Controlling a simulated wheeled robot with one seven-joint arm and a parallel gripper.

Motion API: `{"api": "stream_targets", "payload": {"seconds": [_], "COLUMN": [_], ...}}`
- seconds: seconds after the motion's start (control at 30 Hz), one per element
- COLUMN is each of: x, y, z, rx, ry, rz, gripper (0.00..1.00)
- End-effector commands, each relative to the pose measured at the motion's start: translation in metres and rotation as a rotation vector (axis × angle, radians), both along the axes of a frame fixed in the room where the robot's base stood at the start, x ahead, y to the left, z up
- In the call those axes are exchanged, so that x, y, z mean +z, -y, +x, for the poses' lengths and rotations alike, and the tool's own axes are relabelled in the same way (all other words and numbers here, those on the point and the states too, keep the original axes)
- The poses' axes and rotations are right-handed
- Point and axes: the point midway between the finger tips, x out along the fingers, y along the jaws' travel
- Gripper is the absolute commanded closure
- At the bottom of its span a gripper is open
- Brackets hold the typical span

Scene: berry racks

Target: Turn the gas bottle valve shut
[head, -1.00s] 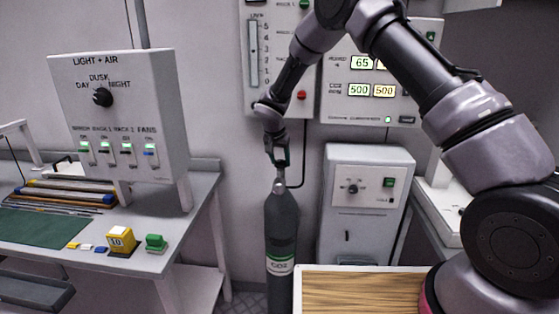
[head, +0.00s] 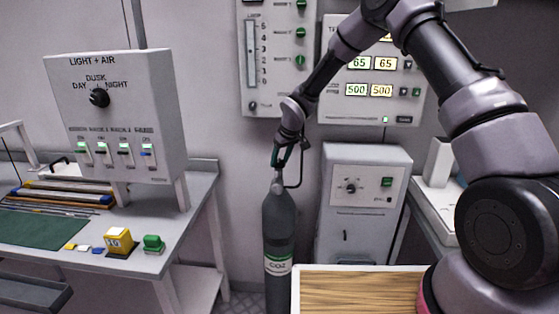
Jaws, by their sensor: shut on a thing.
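The gas bottle (head: 279,235) is a dark grey upright cylinder with a white and green band and the label CO2. It stands on the floor by the back wall, between the bench and a white cabinet. My gripper (head: 282,163) reaches down from above to the top of the bottle and is shut on the valve there. The gripper fingers mostly hide the valve, so how far it is turned cannot be seen.
A bench (head: 175,245) with a LIGHT + AIR panel (head: 115,115) stands at left. A white cabinet (head: 366,200) stands close right of the bottle. A wood-topped surface (head: 360,292) is in front at right. Wall panels (head: 372,75) hang behind my arm.

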Motion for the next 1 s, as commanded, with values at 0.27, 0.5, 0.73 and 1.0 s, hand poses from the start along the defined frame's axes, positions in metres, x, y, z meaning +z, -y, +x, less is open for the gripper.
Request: {"api": "stream_targets", "payload": {"seconds": [0.27,0.5,0.73,1.0], "x": [-0.0010,-0.0011,-0.0012,-0.0011], "y": [0.0035,0.0039,0.0037,0.0041], "z": [0.0028,0.0046,0.0054,0.0065], "rx": [0.254,0.477,0.654,0.784], "ry": [-0.004,-0.002,-0.002,-0.001], "rz": [0.003,0.003,0.001,-0.001], "gripper": [0.98,0.98,0.98,0.98]}}
